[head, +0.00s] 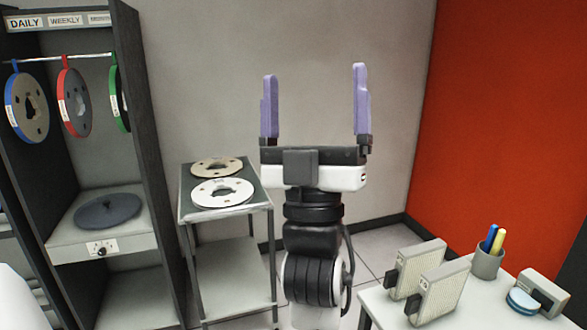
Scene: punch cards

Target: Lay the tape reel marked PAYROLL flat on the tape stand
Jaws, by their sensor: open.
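Two tape reels lie flat on a dark-topped small table (254,195): a tan reel (217,167) at the back and a white reel (222,192) in front. In the cabinet at left, a blue-rimmed reel (27,107), a red-rimmed reel (75,103) and a partly hidden green-rimmed reel (120,98) hang from a rail. A dark round disc (108,211) lies on the cabinet's lower shelf. I cannot read which reel is marked PAYROLL, or tell which surface is the tape stand. My gripper (314,75) is open and empty, fingers up, right of the small table.
The cabinet (150,165) bears DAILY and WEEKLY signs and a less readable third. At lower right, a white table (387,312) holds two beige boxes (440,293), a pen cup (487,264) and a beige device (543,292). Grey and orange walls stand behind.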

